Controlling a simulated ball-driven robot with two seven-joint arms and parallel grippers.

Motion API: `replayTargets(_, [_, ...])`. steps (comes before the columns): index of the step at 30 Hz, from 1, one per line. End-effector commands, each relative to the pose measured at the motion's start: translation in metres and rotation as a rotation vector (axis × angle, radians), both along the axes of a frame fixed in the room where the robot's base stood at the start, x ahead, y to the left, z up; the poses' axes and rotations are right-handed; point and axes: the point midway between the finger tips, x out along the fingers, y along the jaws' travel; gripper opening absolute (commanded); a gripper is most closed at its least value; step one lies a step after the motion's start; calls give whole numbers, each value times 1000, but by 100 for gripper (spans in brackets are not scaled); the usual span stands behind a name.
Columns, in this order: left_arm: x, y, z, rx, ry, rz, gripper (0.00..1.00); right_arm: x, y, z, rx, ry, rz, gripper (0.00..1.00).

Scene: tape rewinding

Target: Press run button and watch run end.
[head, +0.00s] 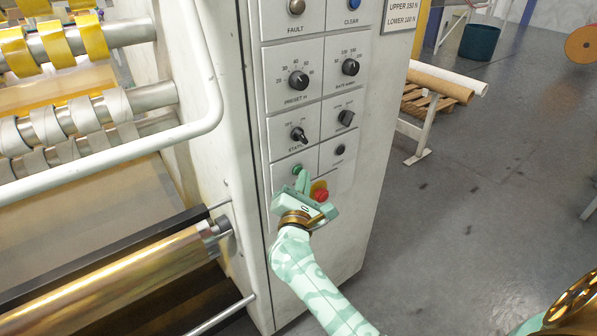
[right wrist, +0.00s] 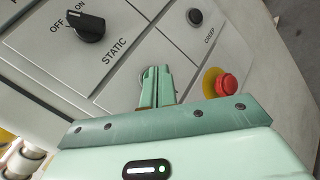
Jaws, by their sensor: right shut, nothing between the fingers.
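The machine's white control panel (head: 307,110) stands in the middle of the head view. The green run button (head: 297,170) sits low on it, below the STATIC switch (head: 298,134). My right gripper (head: 303,179) is shut and empty, with its fingertips at this button. In the right wrist view the shut fingers (right wrist: 155,86) point at the panel and hide most of the button. I cannot tell whether they touch it. A red mushroom button (head: 321,195) on a yellow disc is just right of the gripper; it also shows in the right wrist view (right wrist: 228,87). My left gripper is not in view.
The CREEP button (head: 339,149) is above and right of the fingers. A white guard rail (head: 205,80) and gold web rollers (head: 130,275) lie left of the panel. Grey floor (head: 470,190) to the right is open. Cardboard rolls (head: 440,84) lie behind.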

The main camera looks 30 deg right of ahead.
Motion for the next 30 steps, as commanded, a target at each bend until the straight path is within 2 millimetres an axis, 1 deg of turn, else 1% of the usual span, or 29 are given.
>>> replayTargets(30, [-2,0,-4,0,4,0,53,8,1,0,0,1,1,0])
